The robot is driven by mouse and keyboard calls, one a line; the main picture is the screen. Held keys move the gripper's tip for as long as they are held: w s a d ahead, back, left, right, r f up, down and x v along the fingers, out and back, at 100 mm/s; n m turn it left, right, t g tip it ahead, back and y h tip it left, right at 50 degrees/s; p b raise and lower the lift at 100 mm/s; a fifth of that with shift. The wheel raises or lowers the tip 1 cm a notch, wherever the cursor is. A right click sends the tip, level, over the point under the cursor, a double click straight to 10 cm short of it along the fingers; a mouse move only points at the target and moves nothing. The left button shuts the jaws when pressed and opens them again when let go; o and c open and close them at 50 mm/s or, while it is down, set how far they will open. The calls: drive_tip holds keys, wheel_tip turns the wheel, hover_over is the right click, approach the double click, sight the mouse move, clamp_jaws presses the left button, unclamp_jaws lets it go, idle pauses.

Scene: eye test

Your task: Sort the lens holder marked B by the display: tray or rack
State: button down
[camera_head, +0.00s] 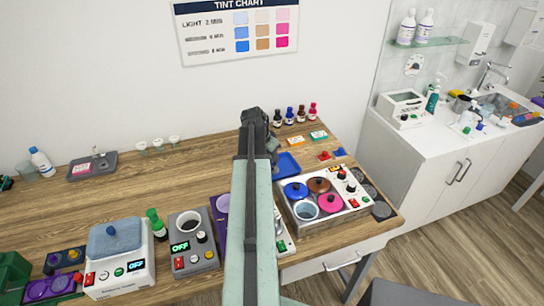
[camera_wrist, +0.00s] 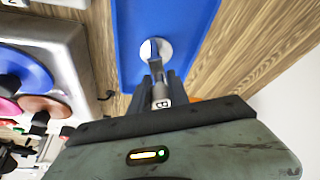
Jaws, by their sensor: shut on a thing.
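My gripper (camera_head: 272,143) reaches over the back of the wooden table. In the wrist view my gripper (camera_wrist: 162,80) is shut on the lens holder (camera_wrist: 164,103), a small pale piece with a dark letter that looks like B. A round white disc (camera_wrist: 164,47) shows just beyond the fingertips, against the blue tray (camera_wrist: 130,65); I cannot tell whether it is part of the holder or touches the tray. In the head view the blue tray (camera_head: 289,165) lies just right of my gripper. The display (camera_head: 180,247) on a grey device reads OFF. I cannot make out a rack.
A white-topped device (camera_head: 333,202) with coloured round lids stands right of my arm. Several small bottles (camera_head: 290,115) stand behind the tray. A second display (camera_head: 136,266) on a blue-lidded device also reads OFF. The table's left middle is clear.

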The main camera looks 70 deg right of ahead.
drive_tip(key=shift+f+b, duration=0.3)
drive_tip(key=shift+b, duration=0.05)
drive_tip(key=c, duration=0.9)
unclamp_jaws()
drive_tip(key=shift+o, duration=0.2)
drive_tip(key=shift+r, duration=0.1)
wheel_tip(320, 180, up, 6)
drive_tip(key=p, duration=0.6)
